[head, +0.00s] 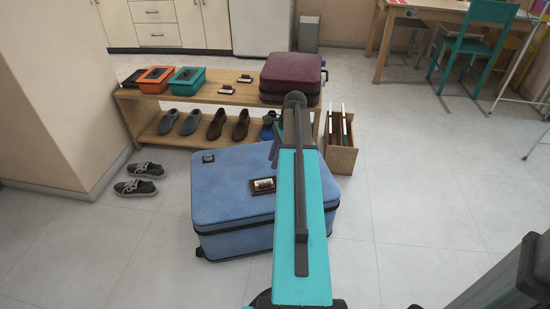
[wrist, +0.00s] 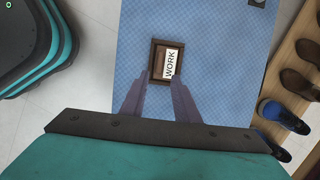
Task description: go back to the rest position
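My arm reaches out over a blue suitcase (head: 235,200) lying flat on the floor. My gripper (wrist: 157,95) shows in the wrist view with its two purple fingers apart and nothing between them. A brown-framed tag reading WORK (wrist: 168,62) lies on the suitcase top just beyond the fingertips; it also shows in the head view (head: 263,185). The gap in height between fingertips and suitcase is hard to judge. In the head view my arm hides most of the gripper and the suitcase's right part.
Behind the suitcase stands a low wooden bench (head: 240,99) with shoes below and a maroon suitcase (head: 292,78) and bins (head: 187,79) on top. A wooden box of folders (head: 341,150) stands at its right. Loose shoes (head: 140,178) lie left. Floor at right (head: 430,200) is clear.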

